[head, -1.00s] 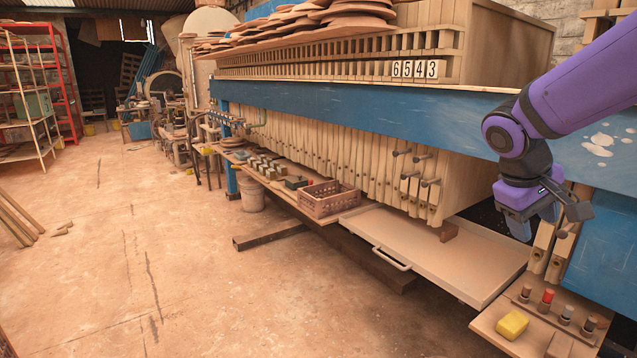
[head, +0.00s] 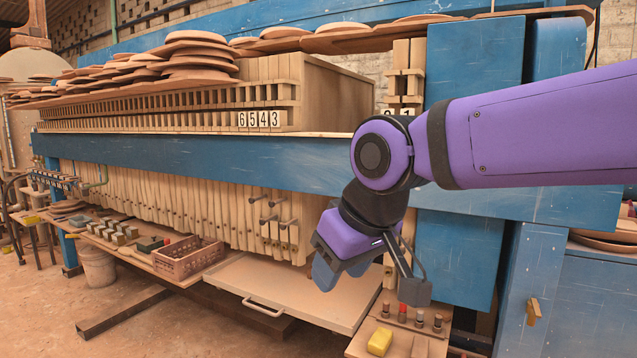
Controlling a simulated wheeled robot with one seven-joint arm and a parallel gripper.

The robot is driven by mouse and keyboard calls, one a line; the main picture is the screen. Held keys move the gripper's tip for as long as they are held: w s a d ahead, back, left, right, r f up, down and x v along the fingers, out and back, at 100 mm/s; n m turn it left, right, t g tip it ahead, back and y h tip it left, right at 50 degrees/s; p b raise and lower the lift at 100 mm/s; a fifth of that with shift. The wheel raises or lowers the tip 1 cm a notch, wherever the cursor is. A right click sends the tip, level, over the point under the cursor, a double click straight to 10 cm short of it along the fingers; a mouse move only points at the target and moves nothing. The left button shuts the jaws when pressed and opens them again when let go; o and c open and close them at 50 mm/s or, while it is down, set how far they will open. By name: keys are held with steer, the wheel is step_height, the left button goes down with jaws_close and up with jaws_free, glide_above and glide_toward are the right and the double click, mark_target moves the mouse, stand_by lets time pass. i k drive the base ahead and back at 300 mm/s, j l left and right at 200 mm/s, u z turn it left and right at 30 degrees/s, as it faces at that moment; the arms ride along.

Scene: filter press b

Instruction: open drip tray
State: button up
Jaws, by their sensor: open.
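The drip tray (head: 300,291) is a flat, shallow, tan tray under the row of press plates. A pale loop handle (head: 263,307) sits on its front edge at the left. My gripper (head: 368,283) hangs from my purple arm near the tray's right end. It looks apart from the handle, well to its right. The gripper is open and I see nothing held in it. The gripper and wrist hide part of the tray's right side. The tray's back part is hidden under the plates.
A brown crate (head: 188,258) stands left of the tray. A ledge right of it holds a yellow block (head: 380,341) and several small knobs (head: 402,313). A blue beam (head: 210,160) crosses above the tray. A dark beam (head: 122,312) lies on the floor.

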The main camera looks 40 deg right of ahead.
mark_target(283, 287)
steer(key=i+z, duration=0.1)
steer(key=z, duration=1)
steer(key=i+j+z, duration=0.15)
steer(key=j+z, duration=0.15)
steer(key=i+j+z, duration=0.25)
steer(key=j+z, duration=0.55)
steer(key=j, duration=0.15)
steer(key=j+z, duration=0.3)
steer(key=j, duration=0.95)
steer(key=j+z, duration=0.25)
steer(key=j, duration=1.05)
